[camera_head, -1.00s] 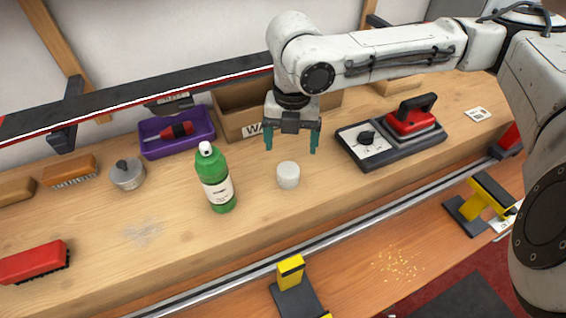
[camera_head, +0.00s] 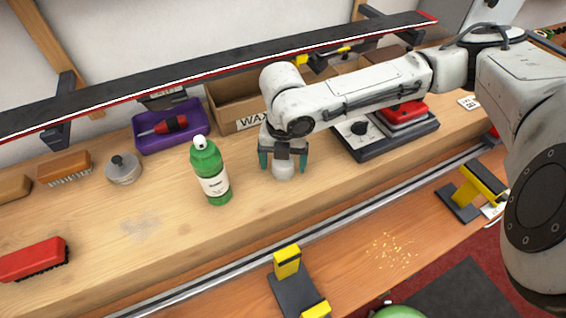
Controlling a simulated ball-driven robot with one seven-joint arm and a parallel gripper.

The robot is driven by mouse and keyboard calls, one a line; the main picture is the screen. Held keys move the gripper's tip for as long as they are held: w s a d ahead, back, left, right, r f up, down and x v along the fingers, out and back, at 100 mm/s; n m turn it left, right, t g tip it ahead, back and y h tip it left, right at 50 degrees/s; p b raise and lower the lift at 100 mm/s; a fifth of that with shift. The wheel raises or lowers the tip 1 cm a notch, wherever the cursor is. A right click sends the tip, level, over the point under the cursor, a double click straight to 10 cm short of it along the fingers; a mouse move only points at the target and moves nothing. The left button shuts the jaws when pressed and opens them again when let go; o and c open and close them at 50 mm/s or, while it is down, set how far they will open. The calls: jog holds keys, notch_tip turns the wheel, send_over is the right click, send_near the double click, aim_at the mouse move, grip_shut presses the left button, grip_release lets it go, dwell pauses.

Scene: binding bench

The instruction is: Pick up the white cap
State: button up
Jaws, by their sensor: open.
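A short white cylinder, which looks like the white cap (camera_head: 284,172), stands on the wooden bench right of the green bottle (camera_head: 211,176). The bottle stands upright and has a small white top of its own. My gripper (camera_head: 284,166) is open and points down over the white cap, with one teal finger on each side of it. The fingers look apart from it. The gripper body hides the cap's upper part, and I cannot tell whether the fingers touch it.
A cardboard box marked WAX (camera_head: 222,118) and a purple tray (camera_head: 143,143) with a red tool stand behind. A waxing iron on a black base (camera_head: 366,152) is to the right. A metal pot (camera_head: 123,169) and a red brush (camera_head: 33,259) are left. The front-left bench is mostly clear.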

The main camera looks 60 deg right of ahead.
jog(key=c, duration=0.7)
jog(key=shift+r, duration=0.15)
